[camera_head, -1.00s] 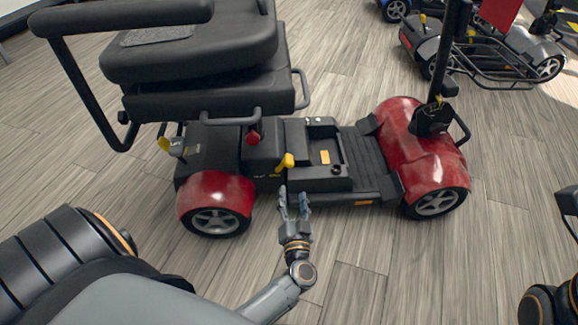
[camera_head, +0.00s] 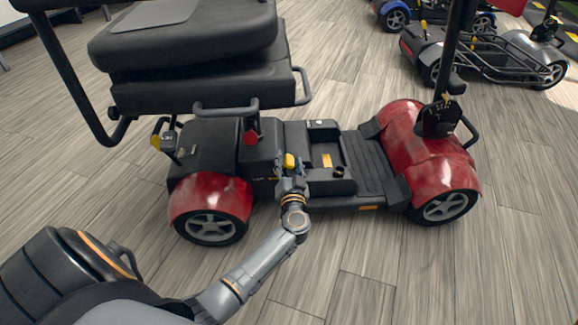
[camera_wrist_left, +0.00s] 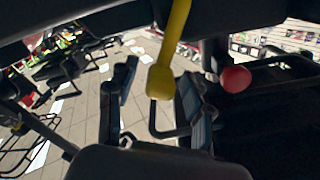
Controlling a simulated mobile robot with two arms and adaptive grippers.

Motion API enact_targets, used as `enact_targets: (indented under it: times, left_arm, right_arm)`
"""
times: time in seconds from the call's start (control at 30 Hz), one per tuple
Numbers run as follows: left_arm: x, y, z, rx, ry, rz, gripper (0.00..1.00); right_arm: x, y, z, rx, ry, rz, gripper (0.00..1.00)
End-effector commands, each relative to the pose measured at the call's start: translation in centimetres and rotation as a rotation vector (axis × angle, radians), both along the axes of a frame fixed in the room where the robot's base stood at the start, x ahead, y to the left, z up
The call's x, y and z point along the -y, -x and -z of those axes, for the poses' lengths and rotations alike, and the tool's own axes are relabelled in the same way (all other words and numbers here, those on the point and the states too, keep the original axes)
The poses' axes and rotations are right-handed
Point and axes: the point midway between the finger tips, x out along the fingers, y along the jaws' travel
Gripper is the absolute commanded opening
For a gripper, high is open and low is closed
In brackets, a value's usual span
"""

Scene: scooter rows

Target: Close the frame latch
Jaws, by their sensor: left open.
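The red and black scooter (camera_head: 210,194) stands side-on on the floor. A yellow lever, which I take for the frame latch (camera_head: 289,160), is at the middle of its near side. In the left wrist view the yellow lever (camera_wrist_left: 160,82) hangs down with a thick rounded end. My left gripper (camera_head: 291,179) is at the lever and partly hides it. The wrist view shows its two fingers (camera_wrist_left: 157,88) apart, with the lever's end between them in the picture. I cannot tell whether they touch it. My right gripper is not in view.
A red knob (camera_head: 250,138) sits left of the lever under the seat (camera_head: 185,45); it also shows in the wrist view (camera_wrist_left: 235,79). The steering column (camera_head: 452,50) rises at the right. More scooters (camera_head: 490,60) stand behind. The floor (camera_head: 400,280) in front is clear.

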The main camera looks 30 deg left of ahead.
Motion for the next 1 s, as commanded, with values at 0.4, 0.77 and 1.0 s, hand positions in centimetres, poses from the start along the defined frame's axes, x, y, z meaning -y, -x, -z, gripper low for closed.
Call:
enact_targets:
  times: [0.4,0.77,1.0]
  left_arm:
    - [0.0,0.0,0.0,-0.001,0.001,0.000,0.14]
    - [0.0,0.0,-0.1,0.002,0.004,-0.001,0.00]
    - [-0.4,0.4,-0.5,0.040,0.059,-0.001,0.00]
  right_arm:
    - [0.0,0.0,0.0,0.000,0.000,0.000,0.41]
    - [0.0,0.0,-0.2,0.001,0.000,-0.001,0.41]
    - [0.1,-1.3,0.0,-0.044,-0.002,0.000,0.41]
